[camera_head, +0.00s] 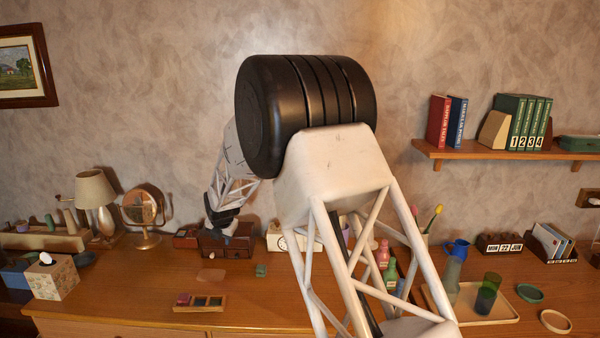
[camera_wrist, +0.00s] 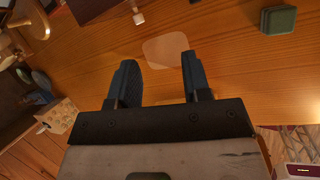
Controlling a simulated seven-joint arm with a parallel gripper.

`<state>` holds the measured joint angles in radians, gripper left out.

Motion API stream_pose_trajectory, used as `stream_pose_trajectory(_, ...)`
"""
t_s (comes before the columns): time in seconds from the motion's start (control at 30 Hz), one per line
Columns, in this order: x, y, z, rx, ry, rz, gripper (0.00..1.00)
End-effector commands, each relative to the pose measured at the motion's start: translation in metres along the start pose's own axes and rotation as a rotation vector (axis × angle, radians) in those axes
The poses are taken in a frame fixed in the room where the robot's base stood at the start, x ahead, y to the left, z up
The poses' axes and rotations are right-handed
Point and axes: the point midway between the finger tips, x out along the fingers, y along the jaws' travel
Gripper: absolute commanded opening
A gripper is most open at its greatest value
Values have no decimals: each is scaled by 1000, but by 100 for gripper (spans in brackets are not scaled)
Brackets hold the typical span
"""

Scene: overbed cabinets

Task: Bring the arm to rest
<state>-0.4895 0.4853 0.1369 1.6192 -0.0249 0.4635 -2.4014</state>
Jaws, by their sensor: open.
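My gripper (camera_wrist: 158,66) is open and empty. In the wrist view its two dark fingers stand apart above the wooden tabletop (camera_wrist: 225,70), with nothing between them. In the head view my arm reaches up over the dresser and back down, and the dark gripper end (camera_head: 222,222) hangs in front of a small wooden drawer box (camera_head: 238,243). A flat pale patch (camera_wrist: 168,50) lies on the tabletop just beyond the fingertips; it also shows in the head view (camera_head: 211,275). I cannot tell the exact height of the fingers.
A small green box (camera_head: 261,271) and a compartment tray (camera_head: 199,303) lie nearby. A tissue box (camera_head: 52,278), lamp (camera_head: 97,195) and round mirror (camera_head: 140,208) stand left. A shelf (camera_head: 560,153) holds books.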

Motion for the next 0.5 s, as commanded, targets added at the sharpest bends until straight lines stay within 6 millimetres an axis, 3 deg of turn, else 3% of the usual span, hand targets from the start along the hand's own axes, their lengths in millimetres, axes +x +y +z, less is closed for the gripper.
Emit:
stream_pose_trajectory(0.1,-33,-23,5,111,-1,-11,44)
stream_pose_trajectory(0.5,-134,-103,5,515,-8,-52,44)
